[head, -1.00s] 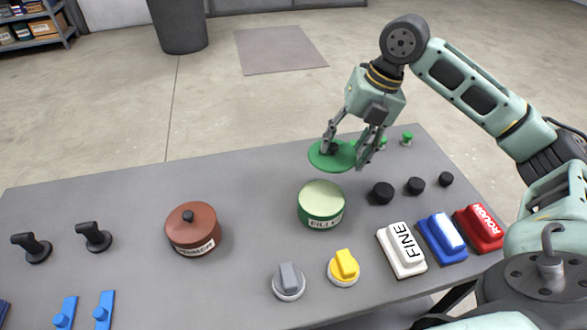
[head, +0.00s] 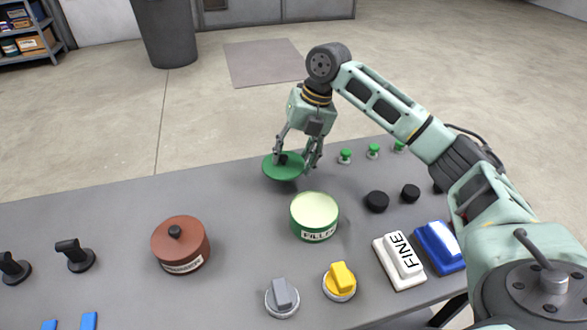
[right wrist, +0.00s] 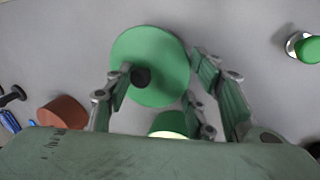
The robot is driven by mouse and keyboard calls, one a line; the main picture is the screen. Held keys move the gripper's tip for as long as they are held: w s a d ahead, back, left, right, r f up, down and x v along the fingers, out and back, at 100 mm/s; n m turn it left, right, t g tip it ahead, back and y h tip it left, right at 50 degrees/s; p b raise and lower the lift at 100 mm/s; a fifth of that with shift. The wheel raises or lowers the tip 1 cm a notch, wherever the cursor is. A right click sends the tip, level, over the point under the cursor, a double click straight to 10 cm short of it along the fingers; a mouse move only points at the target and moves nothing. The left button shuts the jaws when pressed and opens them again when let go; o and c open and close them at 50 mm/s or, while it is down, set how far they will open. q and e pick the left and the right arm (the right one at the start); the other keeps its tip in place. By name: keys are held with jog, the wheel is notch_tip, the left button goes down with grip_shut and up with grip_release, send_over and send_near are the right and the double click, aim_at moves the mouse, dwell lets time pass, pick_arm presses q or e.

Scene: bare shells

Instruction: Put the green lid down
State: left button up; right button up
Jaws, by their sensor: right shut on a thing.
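The green lid (head: 276,174), a flat disc with a black knob, is at my right gripper (head: 295,160), behind and left of the open-looking green pot. The gripper is shut on it, and a finger meets the knob in the right wrist view, where the lid (right wrist: 150,50) lies level between the fingers. The lid is at or just above the tabletop; I cannot tell if it touches. The green pot (head: 315,216) has a pale top and a partly readable label. My left gripper is not in view.
On the grey table (head: 120,205) a brown lidded pot (head: 181,247) stands left. Black knobs (head: 377,201) and green knobs (head: 345,156) stand right. The back left is clear.

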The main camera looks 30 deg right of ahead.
aim_at(297, 164)
jog(key=shift+f+b, duration=0.45)
jog(key=shift+f, duration=1.5)
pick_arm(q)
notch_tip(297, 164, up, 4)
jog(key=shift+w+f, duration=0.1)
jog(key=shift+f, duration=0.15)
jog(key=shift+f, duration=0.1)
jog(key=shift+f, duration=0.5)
pick_arm(e)
jog(key=shift+s+f, duration=0.1)
jog(key=shift+f, duration=0.3)
jog(key=shift+s+f+p, duration=0.1)
jog(key=shift+f+p, duration=0.1)
jog(key=shift+p, duration=0.1)
jog(key=o, duration=1.1)
jog(key=shift+f, duration=0.2)
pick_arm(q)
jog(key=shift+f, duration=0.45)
pick_arm(e)
jog(key=shift+o, duration=0.2)
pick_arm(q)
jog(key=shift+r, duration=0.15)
pick_arm(e)
jog(key=shift+r, duration=0.1)
